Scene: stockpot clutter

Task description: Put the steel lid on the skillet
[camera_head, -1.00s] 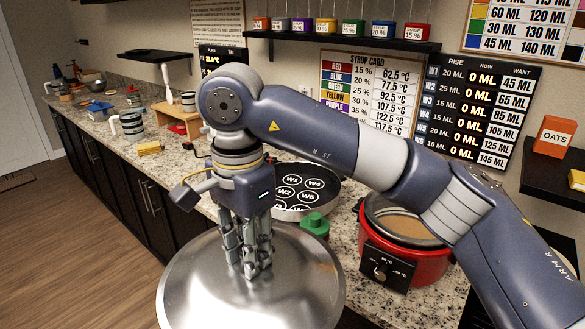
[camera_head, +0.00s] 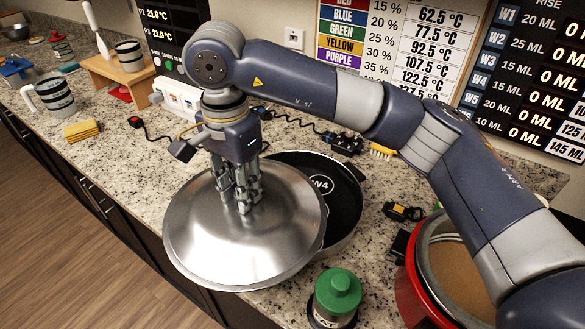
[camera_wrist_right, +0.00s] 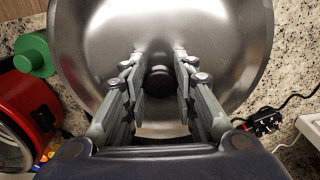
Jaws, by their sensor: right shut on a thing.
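The steel lid (camera_head: 195,235) is a wide, shiny dome held level by my right gripper (camera_head: 243,205). The gripper comes down from above and is shut on the lid's dark knob, which shows between the fingers in the right wrist view (camera_wrist_right: 159,82). The skillet (camera_head: 335,180) is a dark round pan on the granite counter. The lid covers the skillet's left part from the head camera's side, and the right part of its black inside with a white "W4" mark stays visible. I cannot tell whether lid and skillet touch. My left gripper is not in view.
A green-topped container (camera_head: 336,295) stands close in front of the skillet. A red pot (camera_head: 415,290) is at the lower right. Cables and a yellow brush (camera_head: 382,151) lie behind.

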